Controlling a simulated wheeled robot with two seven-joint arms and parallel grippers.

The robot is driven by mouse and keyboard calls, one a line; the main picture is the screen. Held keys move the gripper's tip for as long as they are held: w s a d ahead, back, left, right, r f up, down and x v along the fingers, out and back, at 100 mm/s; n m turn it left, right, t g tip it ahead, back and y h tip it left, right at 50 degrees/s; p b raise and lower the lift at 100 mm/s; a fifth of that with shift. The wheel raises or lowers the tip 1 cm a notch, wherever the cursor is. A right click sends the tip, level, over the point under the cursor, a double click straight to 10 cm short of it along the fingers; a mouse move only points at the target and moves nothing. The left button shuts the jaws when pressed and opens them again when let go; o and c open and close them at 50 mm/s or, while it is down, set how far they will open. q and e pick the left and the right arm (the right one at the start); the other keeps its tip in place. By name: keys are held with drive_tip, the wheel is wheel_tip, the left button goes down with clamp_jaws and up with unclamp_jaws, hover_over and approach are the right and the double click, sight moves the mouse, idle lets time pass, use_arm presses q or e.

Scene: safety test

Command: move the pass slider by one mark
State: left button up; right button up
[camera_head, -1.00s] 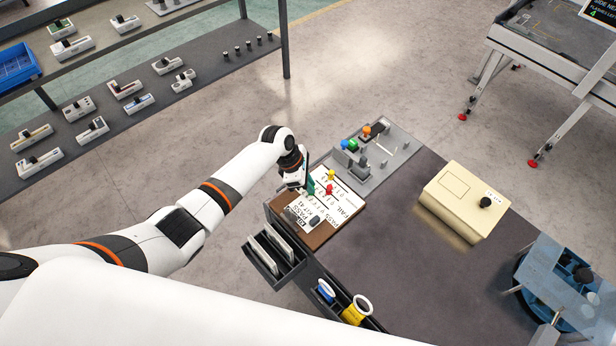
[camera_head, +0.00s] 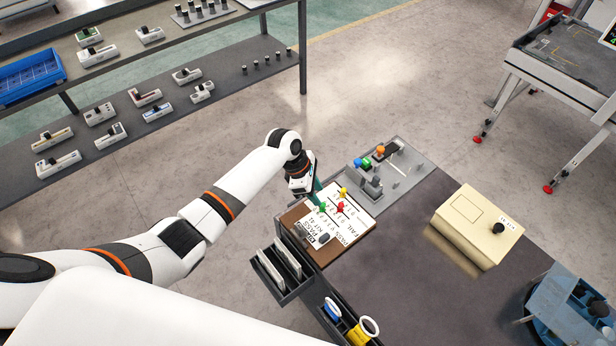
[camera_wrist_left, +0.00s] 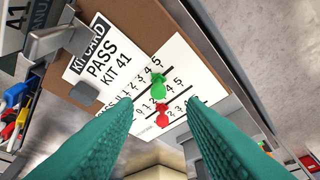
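A brown board (camera_head: 292,217) at the table's left corner carries a white card with PASS and FAIL number rows. A green slider knob (camera_head: 322,206) stands on the PASS row; it also shows in the left wrist view (camera_wrist_left: 157,88). A red knob (camera_head: 340,206) stands on the FAIL row and shows in the left wrist view (camera_wrist_left: 163,115). A yellow knob (camera_head: 343,192) stands farther back. My left gripper (camera_wrist_left: 160,103) is open; its teal fingers (camera_head: 316,196) point at the board, with green and red knobs appearing between the tips. Contact cannot be told. My right gripper is not in view.
A kit card (camera_wrist_left: 95,60) lies on the board with a grey block (camera_wrist_left: 85,93). Behind is a grey tray (camera_head: 408,172) with coloured knobs. A dark rack (camera_head: 282,278) holds plates in front. A cream box (camera_head: 476,226) stands right; the dark tabletop between is clear.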

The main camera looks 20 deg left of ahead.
use_arm(q)
drive_tip(key=v, duration=0.7)
drive_tip(key=shift+r, duration=0.4)
drive_tip(key=shift+a+f, duration=0.1)
